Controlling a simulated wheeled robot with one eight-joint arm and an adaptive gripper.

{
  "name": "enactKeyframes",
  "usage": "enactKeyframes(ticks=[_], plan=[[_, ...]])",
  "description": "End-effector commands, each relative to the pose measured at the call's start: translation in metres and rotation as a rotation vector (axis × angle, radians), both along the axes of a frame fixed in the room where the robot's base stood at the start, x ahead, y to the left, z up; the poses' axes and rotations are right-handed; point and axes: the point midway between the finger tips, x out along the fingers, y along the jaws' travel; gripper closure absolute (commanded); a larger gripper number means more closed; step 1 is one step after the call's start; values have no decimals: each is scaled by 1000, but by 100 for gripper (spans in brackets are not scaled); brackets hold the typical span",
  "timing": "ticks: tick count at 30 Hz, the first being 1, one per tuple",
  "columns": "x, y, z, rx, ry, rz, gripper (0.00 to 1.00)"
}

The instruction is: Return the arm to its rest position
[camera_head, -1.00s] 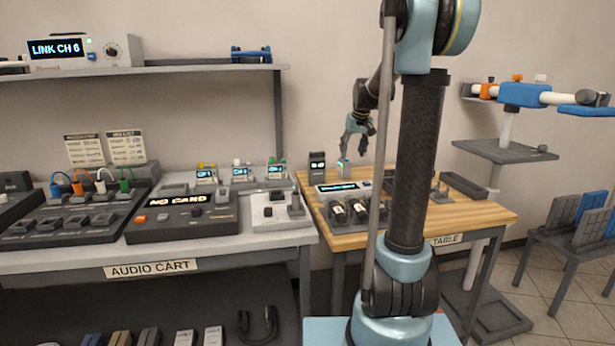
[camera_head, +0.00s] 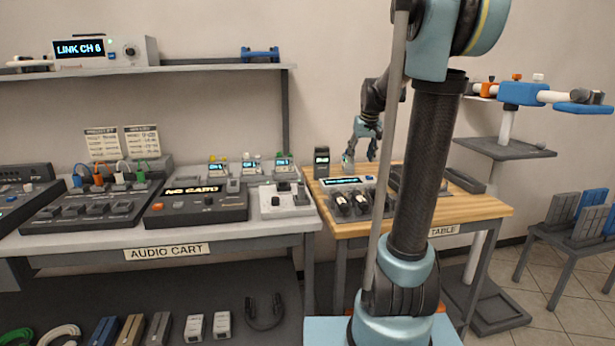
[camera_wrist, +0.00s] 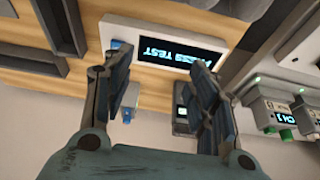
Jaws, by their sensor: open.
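My arm rises in front of the tables in the head view. Its far end bends down to my gripper (camera_head: 361,152), which hangs over the back of the wooden table (camera_head: 470,208). In the wrist view my gripper (camera_wrist: 160,92) has its two fingers spread wide, with nothing clamped between them. Past the fingers lie a display unit (camera_wrist: 170,50), a small blue-and-white device (camera_wrist: 127,112) near the left finger, and a dark upright device (camera_wrist: 182,105) near the right finger. The small device is partly hidden in the head view.
The audio cart (camera_head: 100,235) stands left with a card console (camera_head: 195,205) and several small units. A shelf (camera_head: 190,68) hangs above it. A grey stand with a blue clamp arm (camera_head: 522,93) and a rack with panels (camera_head: 560,240) stand right. Floor shows at lower right.

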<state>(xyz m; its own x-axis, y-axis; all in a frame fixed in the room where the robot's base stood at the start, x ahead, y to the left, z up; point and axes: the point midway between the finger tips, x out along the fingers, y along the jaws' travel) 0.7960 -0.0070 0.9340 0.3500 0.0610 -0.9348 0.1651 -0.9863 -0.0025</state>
Motion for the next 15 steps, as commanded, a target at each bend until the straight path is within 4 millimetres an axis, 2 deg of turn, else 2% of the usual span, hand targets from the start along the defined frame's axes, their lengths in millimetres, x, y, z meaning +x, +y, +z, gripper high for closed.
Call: enactKeyframes(ticks=[8,15], plan=[[-81,5,-13,-3,33,-24,47],[-161,9,-37,-5,67,-51,47]])
